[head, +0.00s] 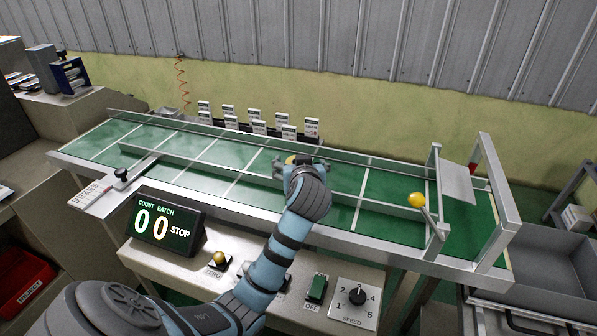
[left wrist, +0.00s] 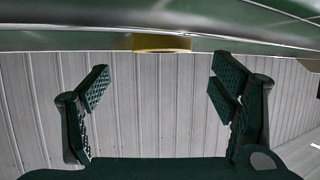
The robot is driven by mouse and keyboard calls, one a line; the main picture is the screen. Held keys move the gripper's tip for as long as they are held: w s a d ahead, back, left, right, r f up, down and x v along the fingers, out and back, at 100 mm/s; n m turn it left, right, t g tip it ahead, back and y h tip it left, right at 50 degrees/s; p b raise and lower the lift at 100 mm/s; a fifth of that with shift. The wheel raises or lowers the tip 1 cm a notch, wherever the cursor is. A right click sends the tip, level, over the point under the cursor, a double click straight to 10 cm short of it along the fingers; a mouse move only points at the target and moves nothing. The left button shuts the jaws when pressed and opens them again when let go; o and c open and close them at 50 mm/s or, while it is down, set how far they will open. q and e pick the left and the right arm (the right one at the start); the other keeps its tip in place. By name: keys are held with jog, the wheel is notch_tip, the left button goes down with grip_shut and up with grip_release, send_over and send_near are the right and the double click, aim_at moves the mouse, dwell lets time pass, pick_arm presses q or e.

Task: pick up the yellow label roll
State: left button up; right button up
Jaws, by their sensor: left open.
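The yellow label roll (left wrist: 160,42) shows in the left wrist view at the top middle, partly hidden by a metal rail. It lies ahead of and between the two fingers of my open left gripper (left wrist: 160,88), apart from both. In the head view, my left gripper (head: 289,166) is over the green conveyor (head: 248,187), near its middle. A small patch of yellow (head: 290,159) shows there, mostly hidden by the gripper. My right gripper is not in view.
Metal rails run along the conveyor. Several white packs (head: 259,127) stand behind it. A counter display (head: 164,223) and a speed dial (head: 357,297) are in front.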

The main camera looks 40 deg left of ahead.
pick_arm(q)
jog(key=x, duration=0.3)
jog(key=f+b+x, duration=0.1)
jog(key=x, duration=0.2)
jog(key=shift+s, duration=0.1)
jog(key=shift+s+r, duration=0.1)
jog(key=c, duration=1.3)
